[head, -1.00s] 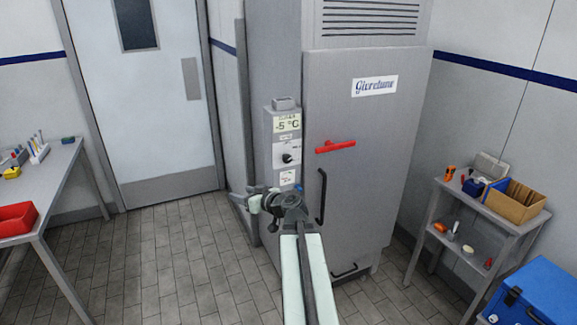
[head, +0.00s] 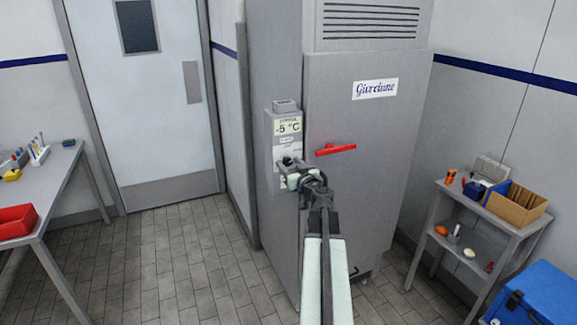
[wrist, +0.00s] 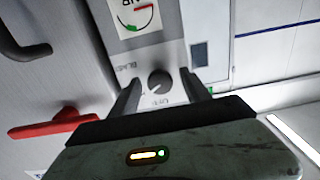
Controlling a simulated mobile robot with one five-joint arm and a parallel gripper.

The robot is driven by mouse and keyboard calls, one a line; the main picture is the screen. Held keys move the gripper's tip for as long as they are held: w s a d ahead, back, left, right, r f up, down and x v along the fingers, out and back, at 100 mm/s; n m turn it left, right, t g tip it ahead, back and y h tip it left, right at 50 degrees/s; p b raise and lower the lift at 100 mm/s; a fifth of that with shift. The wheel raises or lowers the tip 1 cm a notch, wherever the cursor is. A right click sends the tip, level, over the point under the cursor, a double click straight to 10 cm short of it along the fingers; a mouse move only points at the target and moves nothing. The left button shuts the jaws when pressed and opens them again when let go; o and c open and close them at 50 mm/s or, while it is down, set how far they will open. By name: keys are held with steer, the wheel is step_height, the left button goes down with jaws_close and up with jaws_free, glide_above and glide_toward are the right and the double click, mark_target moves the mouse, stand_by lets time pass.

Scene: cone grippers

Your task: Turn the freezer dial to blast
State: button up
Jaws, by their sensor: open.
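The freezer (head: 385,190) is a tall grey cabinet with a control box (head: 268,150) on its left side. The dial (wrist: 160,81) is a small dark round knob on the box, seen in the wrist view.
A red door handle (head: 336,149) sticks out to the right of the box. A shelf cart (head: 490,215) stands at right and a table (head: 50,200) at left. The floor (head: 170,255) between is clear.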

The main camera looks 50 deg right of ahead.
steer(key=shift+w, duration=0.15)
steer(key=shift+c, duration=0.3)
steer(key=shift+f, duration=0.1)
jaws_close()
steer(key=shift+m, duration=0.3)
steer(key=m, duration=0.5)
steer(key=shift+m, duration=0.3)
steer(key=m, duration=0.5)
steer(key=shift+r+m, duration=0.2)
steer(key=shift+m, duration=0.1)
